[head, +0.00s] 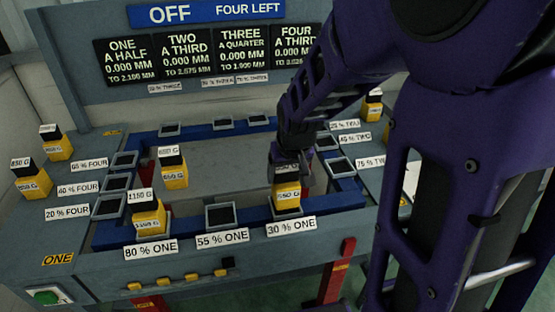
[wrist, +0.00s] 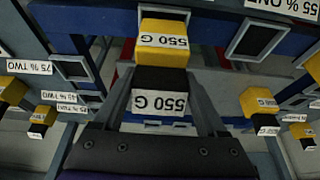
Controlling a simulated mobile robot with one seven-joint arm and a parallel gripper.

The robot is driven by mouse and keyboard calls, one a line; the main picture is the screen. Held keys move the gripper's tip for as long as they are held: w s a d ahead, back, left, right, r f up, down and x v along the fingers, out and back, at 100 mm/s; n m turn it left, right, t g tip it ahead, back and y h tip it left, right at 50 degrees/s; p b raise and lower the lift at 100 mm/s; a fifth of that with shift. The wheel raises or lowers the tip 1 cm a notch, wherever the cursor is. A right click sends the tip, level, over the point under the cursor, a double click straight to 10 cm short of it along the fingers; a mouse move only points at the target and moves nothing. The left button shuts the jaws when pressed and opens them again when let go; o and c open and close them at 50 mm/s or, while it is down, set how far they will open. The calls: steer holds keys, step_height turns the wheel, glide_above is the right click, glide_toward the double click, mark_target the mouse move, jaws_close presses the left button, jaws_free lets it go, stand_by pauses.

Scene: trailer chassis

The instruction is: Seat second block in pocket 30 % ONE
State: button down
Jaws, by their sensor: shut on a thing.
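My gripper (head: 288,158) is shut on a black-and-yellow block (head: 287,194) at pocket 30 % ONE (head: 286,213) on the frame's near side. In the wrist view the block (wrist: 163,42) shows upside down, marked 550 G, with my fingers (wrist: 162,105) on either side of its black part. The block looks upright; its yellow foot is over or in the pocket. I cannot tell whether it touches the pocket floor. The label 30 % ONE (head: 291,227) is in front of it. Another block (head: 149,215), marked 1150 G, stands at pocket 80 % ONE.
Pocket 55 % ONE (head: 221,215) is empty, between the two blocks. A block (head: 173,168) stands farther back at left. Other blocks stand on the left side table (head: 30,178) and at right. The display (head: 206,12) reads OFF, FOUR LEFT. A green button (head: 46,297) is at front left.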

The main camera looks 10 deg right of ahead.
steer(key=shift+f+b, duration=1.05)
steer(key=shift+f, duration=0.15)
jaws_free()
steer(key=shift+r, duration=0.1)
